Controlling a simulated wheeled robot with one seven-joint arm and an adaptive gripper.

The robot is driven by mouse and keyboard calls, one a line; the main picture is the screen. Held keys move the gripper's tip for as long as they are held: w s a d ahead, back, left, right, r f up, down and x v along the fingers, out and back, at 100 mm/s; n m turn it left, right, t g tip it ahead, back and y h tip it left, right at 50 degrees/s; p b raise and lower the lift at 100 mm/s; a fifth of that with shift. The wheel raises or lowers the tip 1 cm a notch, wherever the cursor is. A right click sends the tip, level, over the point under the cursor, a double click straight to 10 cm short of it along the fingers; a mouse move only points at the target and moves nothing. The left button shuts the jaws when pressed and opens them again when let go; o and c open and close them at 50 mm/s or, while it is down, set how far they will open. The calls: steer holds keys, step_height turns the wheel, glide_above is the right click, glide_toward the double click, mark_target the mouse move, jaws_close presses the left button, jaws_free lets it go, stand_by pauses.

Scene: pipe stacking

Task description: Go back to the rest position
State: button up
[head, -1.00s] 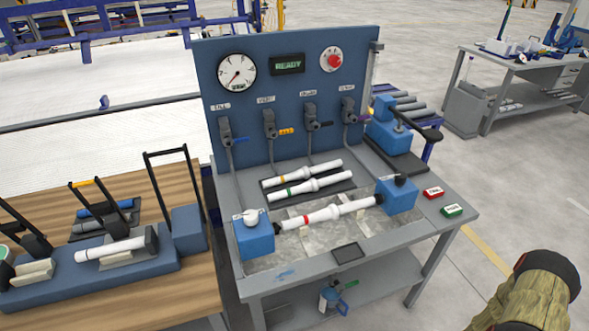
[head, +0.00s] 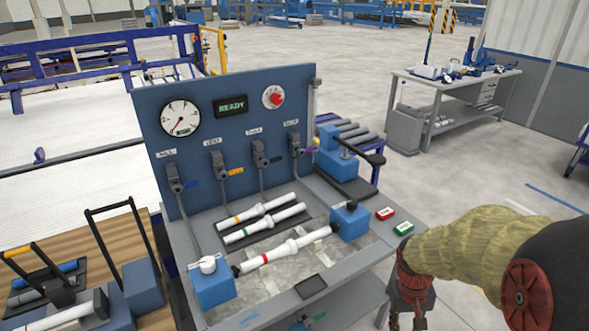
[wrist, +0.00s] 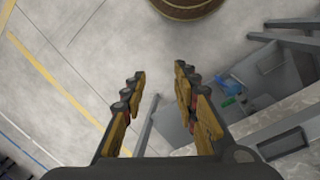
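My gripper (wrist: 160,82) points down over the grey floor in the wrist view. Its yellow and black fingers stand apart with nothing between them. In the head view my gripper is small and partly cut off at the bottom edge, beneath my tan-covered arm on the right. It is beside the right end of the test bench (head: 350,268), clear of it. A white pipe with a red band (head: 285,249) lies between two blue clamp blocks on the bench. Two more white pipes, one with an orange band (head: 257,210) and one with a green band (head: 265,223), lie behind it.
The bench's blue panel (head: 225,135) carries a gauge, a READY display, a red knob and several valves. Red (head: 385,213) and green (head: 403,228) buttons sit at the bench's right end. A wooden table (head: 100,240) stands left. Open floor lies right, before a grey workbench (head: 455,85).

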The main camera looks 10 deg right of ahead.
steer(key=s+a+r+n+t, duration=0.1)
steer(key=a+r+t, duration=0.2)
steer(key=a+r, duration=0.6)
steer(key=s+a+r+n+t+y+p, duration=0.1)
steer(key=s+a+r+n+t, duration=0.1)
steer(key=a+r, duration=0.6)
step_height(320, 180, up, 5)
steer(key=shift+s+a+f+n+t, duration=0.15)
steer(key=shift+s+a+n+t, duration=0.2)
steer(key=shift+t, duration=0.55)
